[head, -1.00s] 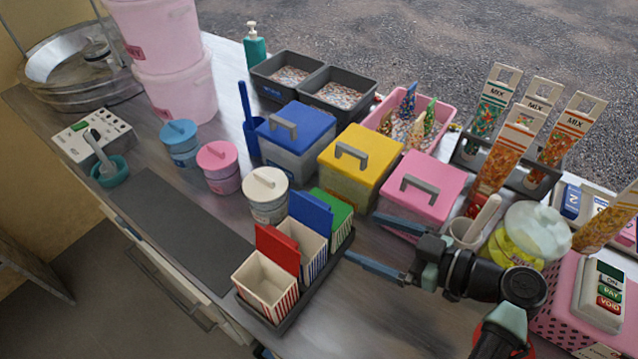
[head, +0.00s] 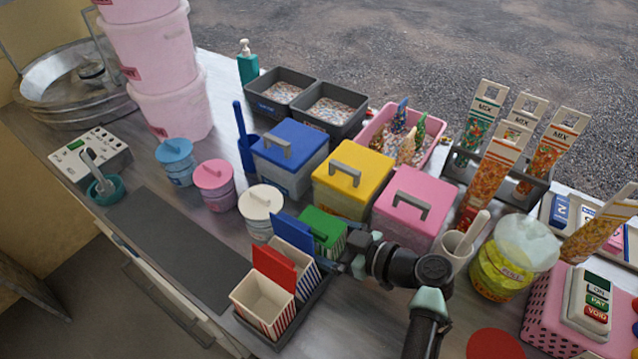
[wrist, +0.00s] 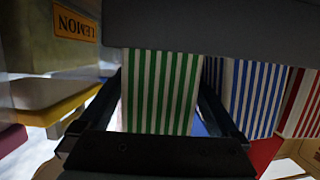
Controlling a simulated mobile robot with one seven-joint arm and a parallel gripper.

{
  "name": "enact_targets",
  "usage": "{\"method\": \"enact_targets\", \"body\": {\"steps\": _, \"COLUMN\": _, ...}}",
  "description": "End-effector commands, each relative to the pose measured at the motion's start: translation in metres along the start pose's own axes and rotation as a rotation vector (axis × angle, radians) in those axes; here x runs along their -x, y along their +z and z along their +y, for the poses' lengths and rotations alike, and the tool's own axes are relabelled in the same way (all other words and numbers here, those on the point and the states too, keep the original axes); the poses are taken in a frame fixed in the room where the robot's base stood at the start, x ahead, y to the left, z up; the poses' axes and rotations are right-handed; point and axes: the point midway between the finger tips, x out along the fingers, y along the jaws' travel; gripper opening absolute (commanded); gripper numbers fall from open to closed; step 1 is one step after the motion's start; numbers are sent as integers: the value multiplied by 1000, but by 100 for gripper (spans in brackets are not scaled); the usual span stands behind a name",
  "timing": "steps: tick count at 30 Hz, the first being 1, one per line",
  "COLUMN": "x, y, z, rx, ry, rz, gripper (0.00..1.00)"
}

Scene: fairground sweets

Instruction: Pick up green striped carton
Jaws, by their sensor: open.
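The green striped carton (head: 327,232) stands at the far end of a dark tray (head: 305,303), its green flap facing up in the head view. In the wrist view its green and white striped side (wrist: 160,92) fills the space between my fingers. My gripper (head: 335,252) is at the carton, with one finger seen on either side of it in the wrist view (wrist: 160,110). The jaws are open. The arm partly hides the carton's lower part in the head view. A blue striped carton (head: 297,262) and a red striped carton (head: 265,300) stand beside it in the same tray.
A yellow-lidded box (head: 352,180) and a pink-lidded box (head: 412,205) stand close behind my gripper. A white-lidded tub (head: 261,205) is left of the cartons. A yellow jar (head: 500,275) stands to the right. The dark mat (head: 180,240) is bare.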

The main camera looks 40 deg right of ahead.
Motion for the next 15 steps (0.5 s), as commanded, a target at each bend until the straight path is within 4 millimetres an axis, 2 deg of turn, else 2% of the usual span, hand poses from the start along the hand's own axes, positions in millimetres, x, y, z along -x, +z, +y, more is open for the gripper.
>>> {"method": "enact_targets", "body": {"steps": 1, "x": 0, "y": 0, "z": 0, "rx": 0, "ry": -1, "rz": 0, "gripper": 100}}
{"method": "enact_targets", "body": {"steps": 15, "x": 2, "y": -1, "z": 1, "rx": -1, "ry": 2, "rz": 3, "gripper": 15}}
